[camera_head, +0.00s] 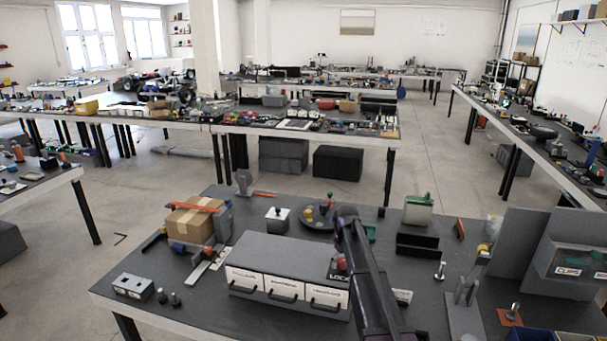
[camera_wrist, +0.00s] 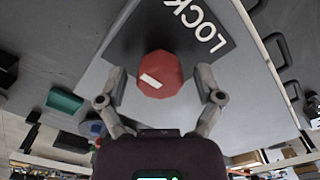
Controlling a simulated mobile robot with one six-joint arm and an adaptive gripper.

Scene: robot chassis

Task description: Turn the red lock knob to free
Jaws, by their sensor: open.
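The red lock knob (camera_wrist: 165,68) is many-sided with a short white mark near its edge, on the side toward my wrist. It sits on a dark plate (camera_wrist: 140,42) with the white word LOCK. In the wrist view my gripper (camera_wrist: 160,76) is open, with one finger on each side of the knob and visible gaps to both. In the head view the knob (camera_head: 340,263) shows small on top of the grey drawer cabinet (camera_head: 285,252), beside my arm. My arm hides part of the plate and the fingers there.
The cabinet has three labelled drawers (camera_head: 284,292) with dark handles. A cardboard box (camera_head: 190,224) stands to its left, a black bin (camera_head: 417,245) to its right. Behind are a small grey box (camera_head: 277,220) and a round dish (camera_head: 318,220).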

